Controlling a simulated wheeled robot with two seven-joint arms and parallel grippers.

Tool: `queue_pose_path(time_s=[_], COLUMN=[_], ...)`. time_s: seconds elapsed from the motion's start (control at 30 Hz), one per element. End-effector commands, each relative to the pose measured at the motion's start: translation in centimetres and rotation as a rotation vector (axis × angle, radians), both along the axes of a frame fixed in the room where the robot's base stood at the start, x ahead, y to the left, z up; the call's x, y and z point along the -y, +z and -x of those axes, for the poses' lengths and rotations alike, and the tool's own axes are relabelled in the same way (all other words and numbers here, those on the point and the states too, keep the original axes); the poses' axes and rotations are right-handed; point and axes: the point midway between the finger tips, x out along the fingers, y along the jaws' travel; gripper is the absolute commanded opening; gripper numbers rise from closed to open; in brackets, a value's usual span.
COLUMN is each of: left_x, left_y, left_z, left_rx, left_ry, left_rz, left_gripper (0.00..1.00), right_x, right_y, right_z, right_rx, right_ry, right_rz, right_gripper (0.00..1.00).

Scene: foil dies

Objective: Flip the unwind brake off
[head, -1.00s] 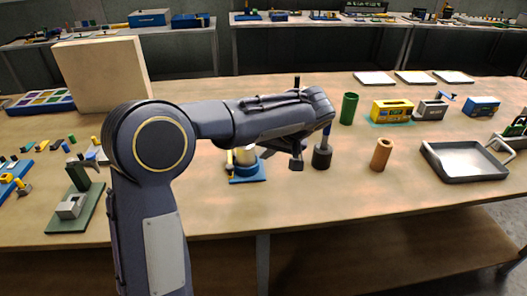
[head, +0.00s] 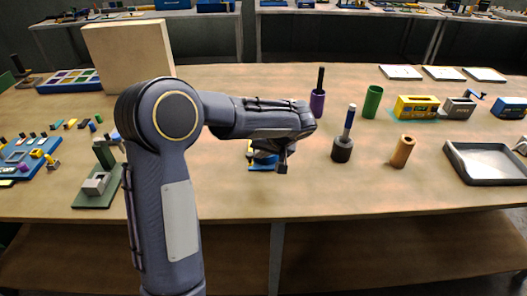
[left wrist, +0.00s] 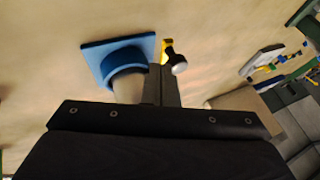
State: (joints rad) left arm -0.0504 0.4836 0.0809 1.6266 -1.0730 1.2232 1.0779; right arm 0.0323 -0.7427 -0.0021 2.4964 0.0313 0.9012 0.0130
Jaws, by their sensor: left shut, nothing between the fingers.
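The blue-based stand (head: 258,164) sits on the wooden table in front of me, mostly hidden behind my left gripper in the head view. In the left wrist view the blue base (left wrist: 95,48) carries a pale round roll or hub (left wrist: 128,84). Beside it, a short yellow lever (left wrist: 167,46) ends in a dark knob with a pale face (left wrist: 179,64); this looks like the brake. My left gripper (head: 283,167) is shut and empty. Its fingertips (left wrist: 162,72) appear close beside the knob; I cannot tell whether they touch. My right gripper is not in view.
A black holder (head: 342,150) with a blue-and-white handled tool and a brown cylinder (head: 402,151) stand to the right. A purple cup (head: 317,103) stands behind. A grey tray (head: 490,163) is far right. The front table strip is clear.

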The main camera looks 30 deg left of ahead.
Motion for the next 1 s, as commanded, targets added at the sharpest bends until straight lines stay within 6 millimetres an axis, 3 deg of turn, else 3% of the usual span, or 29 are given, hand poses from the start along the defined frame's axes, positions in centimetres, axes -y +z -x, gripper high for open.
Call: queue_pose_path(time_s=[0.37,0.73,1.0], left_x=[-1.1,-4.6,-6.8], left_y=[-0.3,-0.2,-0.1], left_z=[1.0,3.1,3.8], left_rx=[0.004,0.005,0.003], left_ry=[-0.083,-0.339,-0.343], left_rz=[-0.001,-0.002,-0.002], left_gripper=[0.00,0.00,0.00], right_x=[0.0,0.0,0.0], right_y=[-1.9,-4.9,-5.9], right_z=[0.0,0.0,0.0], right_rx=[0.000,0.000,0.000], right_ry=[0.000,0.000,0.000], right_rz=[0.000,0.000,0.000], right_gripper=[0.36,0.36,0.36])
